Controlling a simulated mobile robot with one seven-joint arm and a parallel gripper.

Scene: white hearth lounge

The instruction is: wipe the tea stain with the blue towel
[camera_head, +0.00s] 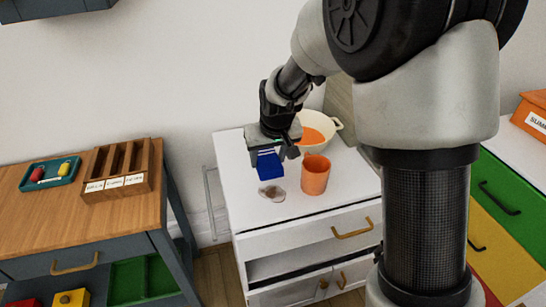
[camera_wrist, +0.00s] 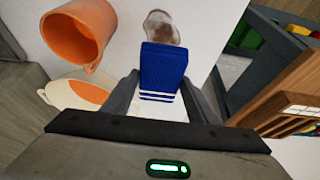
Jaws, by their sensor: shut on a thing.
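My gripper (camera_head: 273,152) is shut on the blue towel (camera_head: 269,165), a small blue block with white stripes. In the wrist view the towel (camera_wrist: 162,70) sits between the two fingers. The tea stain (camera_head: 272,193) is a brown patch with a pale rim on the white cabinet top (camera_head: 236,168). In the head view the towel is just behind the stain. In the wrist view the towel's end overlaps the near edge of the stain (camera_wrist: 162,28). I cannot tell whether the towel touches the surface.
An orange mug (camera_head: 315,176) stands right of the stain. A cream pan (camera_head: 333,124) with orange contents is behind it. A wooden desk (camera_head: 40,230) on the left holds a wooden organizer (camera_head: 118,173) and a teal tray (camera_head: 50,174). The cabinet top's front left is clear.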

